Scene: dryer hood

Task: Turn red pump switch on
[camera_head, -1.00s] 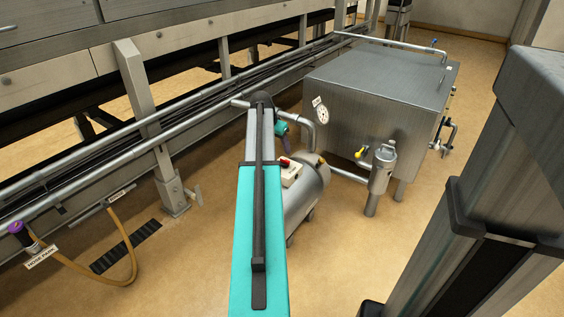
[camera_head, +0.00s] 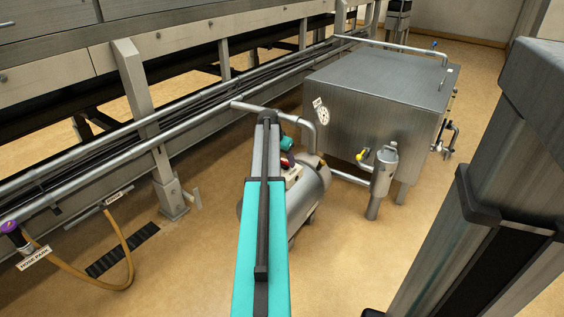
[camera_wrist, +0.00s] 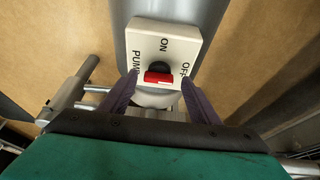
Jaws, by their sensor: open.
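The red pump switch (camera_wrist: 158,77) sits on a cream box (camera_wrist: 190,40) marked ON, OFF and PUMP. In the wrist view its red handle lies crosswise at the side of the box away from the ON label. My gripper (camera_wrist: 160,80) is open, with one dark purple finger on each side of the handle. I cannot tell whether they touch it. In the head view the cream box (camera_head: 293,173) sits on a steel pump cylinder (camera_head: 312,190), partly hidden by my arm. The teal end of my gripper (camera_head: 287,144) shows just above the switch; its fingers are hidden.
A large steel tank (camera_head: 375,90) stands behind the pump, with a small filter vessel (camera_head: 382,170) in front. Pipes and a conveyor frame (camera_head: 145,110) run along the left. A yellow hose (camera_head: 128,250) hangs at lower left.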

